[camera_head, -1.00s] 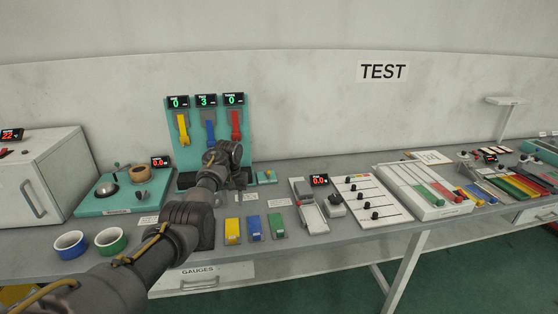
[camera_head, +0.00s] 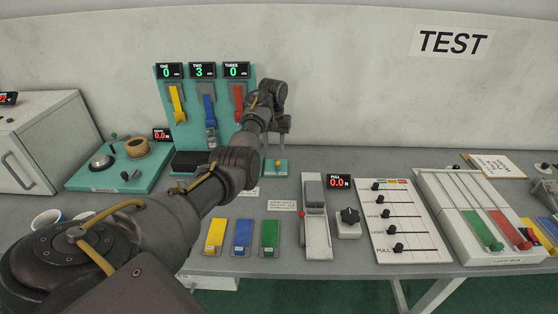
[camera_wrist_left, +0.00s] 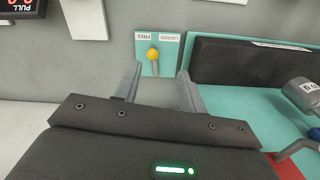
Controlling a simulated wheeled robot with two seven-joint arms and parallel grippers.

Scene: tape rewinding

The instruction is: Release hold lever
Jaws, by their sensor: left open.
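A small lever with a yellow knob (camera_wrist_left: 153,54) stands on a teal plate marked LOCKED and FREE (camera_wrist_left: 170,62) in the left wrist view. In the head view the plate (camera_head: 270,172) lies on the table just below my left gripper (camera_head: 283,132). In the wrist view my left gripper (camera_wrist_left: 158,76) is open and empty, its two fingers spread to either side of the lever. The knob appears between and beyond the fingertips, apart from them. I cannot tell which marked position the lever is in. My right gripper is not in view.
A teal board (camera_head: 248,88) with yellow, blue and red pieces and displays stands behind the plate. A dark block (camera_wrist_left: 240,62) lies beside the lever plate. Yellow, blue and green blocks (camera_head: 243,236) and a slider panel (camera_head: 424,240) are farther forward and right.

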